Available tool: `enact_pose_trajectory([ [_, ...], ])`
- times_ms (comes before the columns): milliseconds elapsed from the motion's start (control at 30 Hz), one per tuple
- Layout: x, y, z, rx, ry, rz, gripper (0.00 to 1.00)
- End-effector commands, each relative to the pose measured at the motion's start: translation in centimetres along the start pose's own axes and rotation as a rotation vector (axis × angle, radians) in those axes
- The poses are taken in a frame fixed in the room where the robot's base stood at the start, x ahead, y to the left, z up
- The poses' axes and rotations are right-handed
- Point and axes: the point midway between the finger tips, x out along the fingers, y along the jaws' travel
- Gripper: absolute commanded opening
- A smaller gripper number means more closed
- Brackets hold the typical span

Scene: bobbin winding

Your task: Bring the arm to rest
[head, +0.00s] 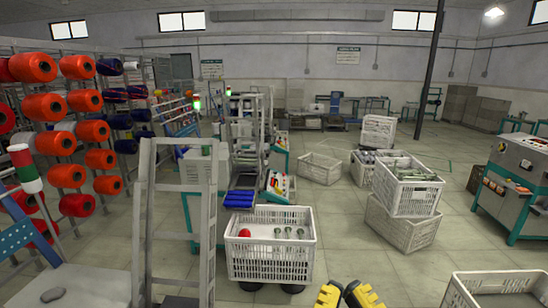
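My gripper (346,295) shows at the bottom edge of the head view, right of centre, as two yellow and black parts side by side. Only their upper ends are in the picture; the rest of the arm is cut off below. I see nothing held between them, but their lower portions are hidden, so how far apart the fingertips are is unclear. The gripper appears just right of a white crate (270,262) in the picture, with floor showing between them.
The white crate holds a red item and several bobbins. A grey ladder-like frame (176,170) and a rack of orange spools (84,130) stand left. Stacked crates (405,232) and a machine cabinet (512,190) stand right. Another crate (495,285) is at lower right. Floor (335,240) between them is clear.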

Motion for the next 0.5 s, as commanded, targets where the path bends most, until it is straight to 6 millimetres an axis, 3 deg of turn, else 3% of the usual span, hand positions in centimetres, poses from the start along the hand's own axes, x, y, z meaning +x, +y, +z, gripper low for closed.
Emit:
enact_pose_trajectory([
  [33,1.7,0.0,-4.4,0.001,0.000,0.000,0.00],
  [400,7.4,0.0,-19.3,0.007,-0.001,0.000,0.00],
  [500,8.4,0.0,-22.1,0.009,-0.002,0.000,0.00],
])
